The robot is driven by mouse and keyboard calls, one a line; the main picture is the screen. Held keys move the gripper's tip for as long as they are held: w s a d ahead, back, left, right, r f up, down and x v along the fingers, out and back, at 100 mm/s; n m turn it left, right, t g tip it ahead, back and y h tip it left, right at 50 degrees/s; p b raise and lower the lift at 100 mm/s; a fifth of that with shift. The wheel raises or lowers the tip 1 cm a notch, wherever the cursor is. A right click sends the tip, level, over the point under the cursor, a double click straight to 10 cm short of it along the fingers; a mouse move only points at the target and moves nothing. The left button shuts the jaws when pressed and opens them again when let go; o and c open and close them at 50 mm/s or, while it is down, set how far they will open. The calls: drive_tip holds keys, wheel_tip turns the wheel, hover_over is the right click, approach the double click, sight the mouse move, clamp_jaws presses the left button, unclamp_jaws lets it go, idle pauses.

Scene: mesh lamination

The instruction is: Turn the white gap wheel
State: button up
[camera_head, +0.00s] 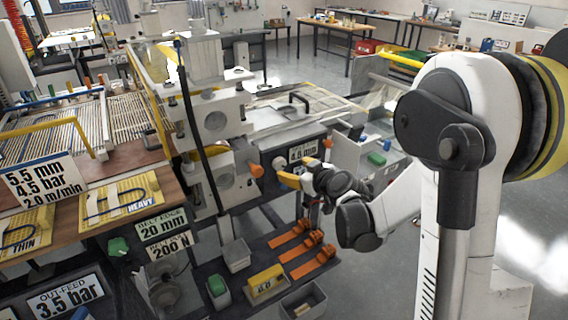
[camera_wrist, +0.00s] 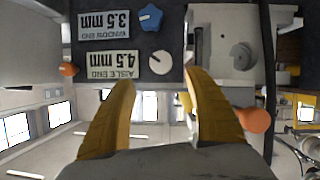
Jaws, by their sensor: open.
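The white gap wheel (camera_wrist: 160,60) is a round white disc with a dark pointer line on the dark panel, beside the upside-down "4.5 mm AISLE END" card (camera_wrist: 110,64) in the wrist view. In the head view the white wheel (camera_head: 279,163) shows just beyond my gripper's yellow fingertips. My gripper (camera_wrist: 160,82) is open and empty. Its two yellow fingers point at the panel, one to each side of the wheel in the picture. The tips look short of the wheel; I cannot tell whether they touch anything.
A blue star-shaped knob (camera_wrist: 150,18) sits beside the "3.5 mm WINDOW END" card (camera_wrist: 118,30). Orange knobs (camera_wrist: 254,120) (camera_wrist: 68,70) stick out on both sides. Orange clamp-like tools (camera_head: 302,241) and bins (camera_head: 303,302) lie below on a dark shelf.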

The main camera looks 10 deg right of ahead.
sight(281, 164)
drive_tip(key=b+x, duration=0.3)
drive_tip(key=x, duration=0.7)
drive_tip(key=shift+w+a, duration=0.15)
drive_tip(key=shift+w, duration=0.05)
drive_tip(key=c, duration=1.2)
